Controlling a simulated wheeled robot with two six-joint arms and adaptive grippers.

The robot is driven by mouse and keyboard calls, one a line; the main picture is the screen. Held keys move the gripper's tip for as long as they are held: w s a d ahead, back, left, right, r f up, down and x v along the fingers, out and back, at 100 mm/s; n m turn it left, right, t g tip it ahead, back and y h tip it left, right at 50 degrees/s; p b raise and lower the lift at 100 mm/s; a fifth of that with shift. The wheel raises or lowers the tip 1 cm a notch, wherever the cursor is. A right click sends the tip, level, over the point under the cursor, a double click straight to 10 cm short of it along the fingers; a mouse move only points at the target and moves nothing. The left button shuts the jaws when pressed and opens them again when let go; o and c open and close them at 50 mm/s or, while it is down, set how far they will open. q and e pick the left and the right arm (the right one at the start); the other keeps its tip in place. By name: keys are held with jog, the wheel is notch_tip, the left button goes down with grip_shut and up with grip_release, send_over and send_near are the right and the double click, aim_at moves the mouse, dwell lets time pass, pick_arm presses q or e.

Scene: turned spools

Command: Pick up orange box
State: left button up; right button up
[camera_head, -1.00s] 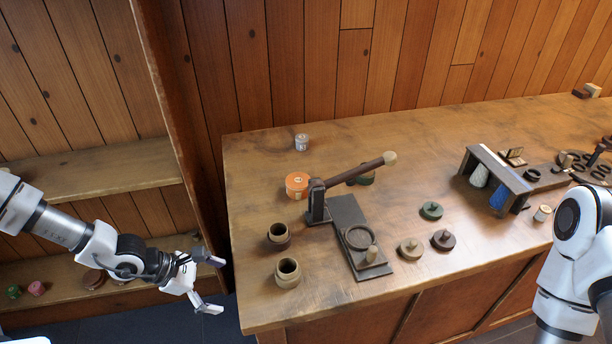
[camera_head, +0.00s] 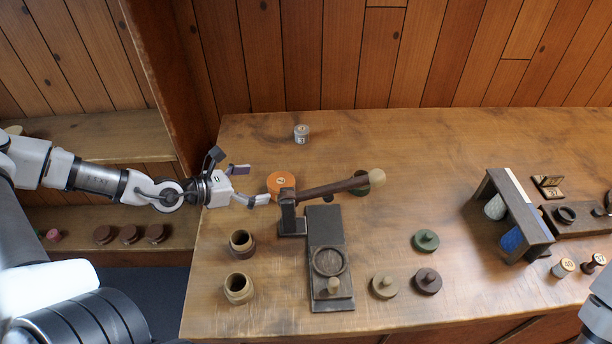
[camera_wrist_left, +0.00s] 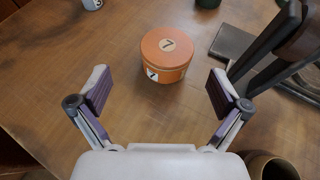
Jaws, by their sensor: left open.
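The orange box (camera_head: 281,184) is a round, lidded tin on the wooden table, just left of the dark lever press. In the left wrist view the orange box (camera_wrist_left: 167,53) shows a pale label with a number on its lid and another on its side. My left gripper (camera_head: 252,184) is open beside the box, on its left in the head view. In the left wrist view its fingers (camera_wrist_left: 158,92) are spread wide, with the box ahead, between and slightly beyond the fingertips. Nothing is between the pads. My right gripper is not in view.
The press (camera_head: 289,215) with its long wooden handle stands close to the right of the box. Two open brown jars (camera_head: 240,289) stand in front. A small grey tin (camera_head: 301,134) stands behind. The table's back middle is clear.

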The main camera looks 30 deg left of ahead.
aim_at(271, 186)
pick_arm(q)
jog(key=shift+w+d+f+b, duration=0.25)
jog(key=shift+f+b, duration=0.35)
jog(key=shift+b, duration=0.5)
jog(key=shift+w, duration=0.1)
jog(key=b+x, duration=0.1)
jog(key=x, duration=0.1)
jog(key=d+b+x, duration=0.1)
jog(key=b+x, duration=0.1)
jog(key=x, duration=0.1)
jog(key=shift+r, duration=0.1)
jog(key=shift+w, duration=0.1)
jog(key=shift+c, duration=1.3)
jog(key=c, duration=1)
